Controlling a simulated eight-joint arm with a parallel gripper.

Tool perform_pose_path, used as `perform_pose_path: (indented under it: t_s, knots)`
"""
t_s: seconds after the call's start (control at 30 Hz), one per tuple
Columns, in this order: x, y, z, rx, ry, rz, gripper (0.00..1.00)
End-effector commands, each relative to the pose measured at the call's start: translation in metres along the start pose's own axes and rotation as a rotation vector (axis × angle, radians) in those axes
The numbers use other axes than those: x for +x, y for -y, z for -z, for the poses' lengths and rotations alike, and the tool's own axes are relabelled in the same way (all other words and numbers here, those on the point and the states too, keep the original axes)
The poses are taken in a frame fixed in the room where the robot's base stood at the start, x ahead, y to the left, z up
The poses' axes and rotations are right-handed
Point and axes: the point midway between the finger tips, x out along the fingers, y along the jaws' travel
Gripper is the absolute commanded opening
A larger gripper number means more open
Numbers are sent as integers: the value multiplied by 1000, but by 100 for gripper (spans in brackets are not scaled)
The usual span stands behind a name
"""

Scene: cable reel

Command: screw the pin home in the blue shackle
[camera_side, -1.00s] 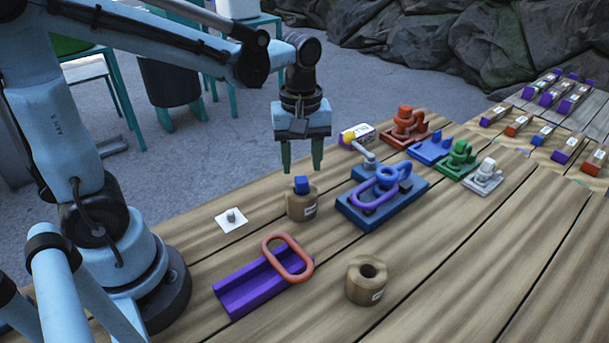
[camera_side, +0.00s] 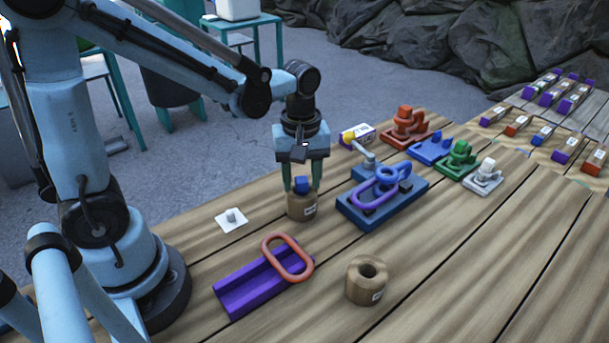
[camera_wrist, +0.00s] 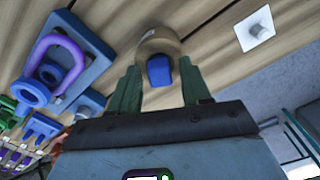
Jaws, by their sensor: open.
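The blue pin head (camera_side: 301,185) sits upright in a round wooden holder (camera_side: 302,208); the rest of the pin is hidden inside. My gripper (camera_side: 302,188) is open and low over the holder, with a green finger on either side of the pin head. In the wrist view the blue pin head (camera_wrist: 159,70) lies between the fingertips, with gaps showing on both sides. The blue shackle (camera_side: 393,176) is fixed on a blue base (camera_side: 352,222) to the right, with a purple link (camera_side: 366,205) around it.
A purple channel (camera_side: 245,290) with an orange link (camera_side: 287,257) lies in front. An empty wooden holder (camera_side: 366,282) stands front right. A white square with a grey stud (camera_side: 231,219) is left. Red, blue, green and white fixtures stand behind right.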

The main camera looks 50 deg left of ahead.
Motion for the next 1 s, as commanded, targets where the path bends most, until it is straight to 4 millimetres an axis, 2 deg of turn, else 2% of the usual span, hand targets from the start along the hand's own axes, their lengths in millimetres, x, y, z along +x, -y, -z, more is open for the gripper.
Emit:
perform_pose_path:
  t_s: [0.1, 0.4, 0.63, 1.0]
  knots:
    - [0, 0, 0, 0, 0, 0, 46]
    - [0, 0, 0, 0, 0, 0, 0]
    - [-3, 0, 0, 0, 0, 0, 0]
    - [-23, 0, 0, 0, 0, 0, 0]
